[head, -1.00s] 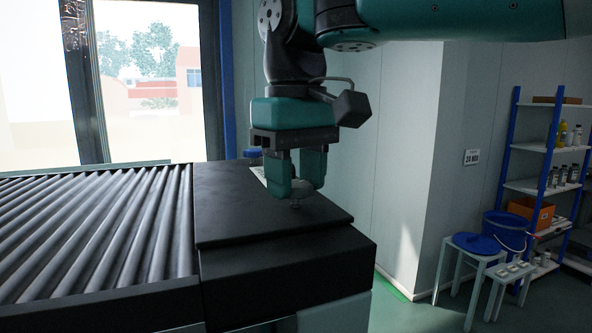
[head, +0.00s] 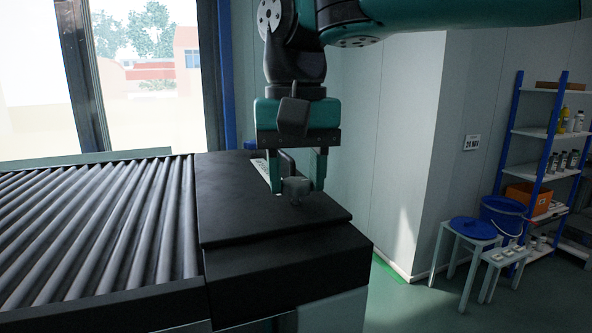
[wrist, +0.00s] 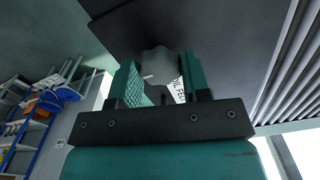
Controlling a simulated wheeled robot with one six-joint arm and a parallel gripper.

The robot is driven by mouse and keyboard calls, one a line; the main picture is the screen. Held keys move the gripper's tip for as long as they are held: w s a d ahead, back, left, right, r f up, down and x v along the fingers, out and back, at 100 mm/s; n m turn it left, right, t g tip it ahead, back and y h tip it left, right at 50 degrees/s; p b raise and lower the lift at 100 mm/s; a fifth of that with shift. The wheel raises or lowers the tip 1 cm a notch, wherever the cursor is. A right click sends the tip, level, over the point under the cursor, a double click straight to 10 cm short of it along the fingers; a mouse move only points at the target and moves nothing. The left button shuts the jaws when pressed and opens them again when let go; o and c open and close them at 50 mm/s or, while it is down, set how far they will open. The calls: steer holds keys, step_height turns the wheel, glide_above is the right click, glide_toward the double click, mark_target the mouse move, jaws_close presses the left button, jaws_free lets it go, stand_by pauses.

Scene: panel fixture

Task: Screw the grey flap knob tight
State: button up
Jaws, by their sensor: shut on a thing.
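The grey flap knob (head: 296,187) stands on the black panel (head: 235,225) at the end of the roller conveyor. My gripper (head: 297,183) points down over the panel, with one finger on each side of the knob. In the wrist view my gripper (wrist: 160,78) is shut on the lobed grey knob (wrist: 160,64), which carries a small white mark. The knob's stem and its seat are hidden, so how tight it sits cannot be told.
A white label with black letters (wrist: 180,93) lies beside the knob. The roller conveyor (head: 95,225) runs to the left. A wall (head: 400,130) stands behind at the right, with a stool (head: 470,232), a blue bucket (head: 503,215) and shelves (head: 545,134) beyond.

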mark_target(297, 181)
steer(key=o, duration=0.9)
steer(key=shift+r, duration=0.1)
step_height(297, 181, up, 17)
steer(key=p, duration=0.3)
steer(key=shift+r, duration=0.1)
